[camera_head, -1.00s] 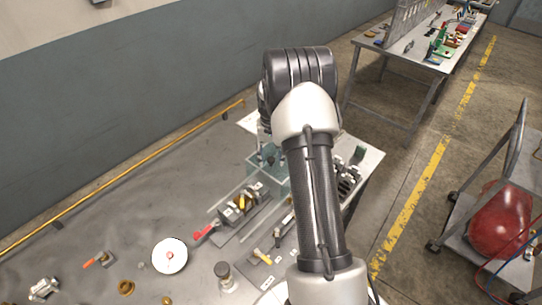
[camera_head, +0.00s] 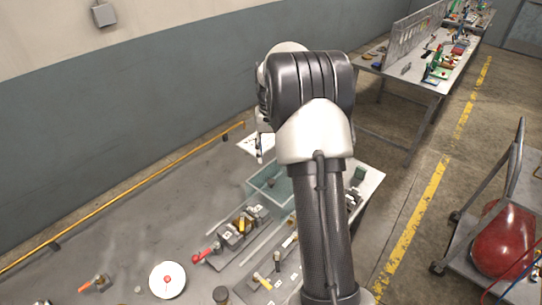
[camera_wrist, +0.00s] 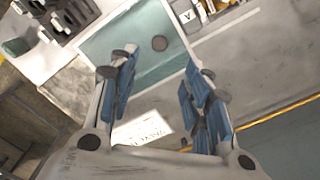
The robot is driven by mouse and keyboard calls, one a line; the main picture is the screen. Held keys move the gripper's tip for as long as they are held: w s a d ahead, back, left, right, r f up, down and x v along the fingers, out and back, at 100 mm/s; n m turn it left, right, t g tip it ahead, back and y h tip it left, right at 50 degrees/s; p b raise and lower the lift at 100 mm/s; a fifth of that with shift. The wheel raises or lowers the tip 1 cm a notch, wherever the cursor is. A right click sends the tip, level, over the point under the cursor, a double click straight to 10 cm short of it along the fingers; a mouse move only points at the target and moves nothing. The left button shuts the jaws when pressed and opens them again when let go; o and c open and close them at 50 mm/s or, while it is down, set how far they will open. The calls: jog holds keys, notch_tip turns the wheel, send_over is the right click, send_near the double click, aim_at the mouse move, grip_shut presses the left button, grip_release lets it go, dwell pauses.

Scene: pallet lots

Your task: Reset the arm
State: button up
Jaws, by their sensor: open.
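My gripper (camera_wrist: 160,95) is open in the wrist view, its two blue-padded fingers apart with nothing between them. In the head view my arm rises through the middle of the picture and hides most of the gripper. The teal tray (camera_head: 254,190) shows just left of the arm, on the grey table. A white label sheet (camera_wrist: 142,129) lies beside the tray.
On the table stand a clamp fixture with a red handle (camera_head: 205,254), a white round disc (camera_head: 167,280) and an orange-handled tool (camera_head: 86,286). A yellow rail (camera_head: 130,190) runs along the back edge.

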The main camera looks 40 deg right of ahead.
dwell(0.4)
jog(key=s+a+r+n+t+b, duration=0.1)
jog(key=s+a+r+n, duration=0.1)
jog(key=s+a+r, duration=0.35)
jog(key=s+a+r+n+t+b, duration=0.1)
jog(key=s+a+r, duration=0.2)
jog(key=a+r, duration=0.55)
jog(key=s+a+f+n+t+b, duration=0.1)
jog(key=s+a+f+n, duration=0.1)
jog(key=s+a, duration=0.4)
jog(key=s+a+f+n+t+b, duration=0.1)
jog(key=s+a+f, duration=0.1)
jog(key=s+a, duration=0.5)
jog(key=s, duration=0.6)
jog(key=shift+s+f+n+t, duration=0.2)
jog(key=shift+f+n+t, duration=0.1)
jog(key=shift+n, duration=0.1)
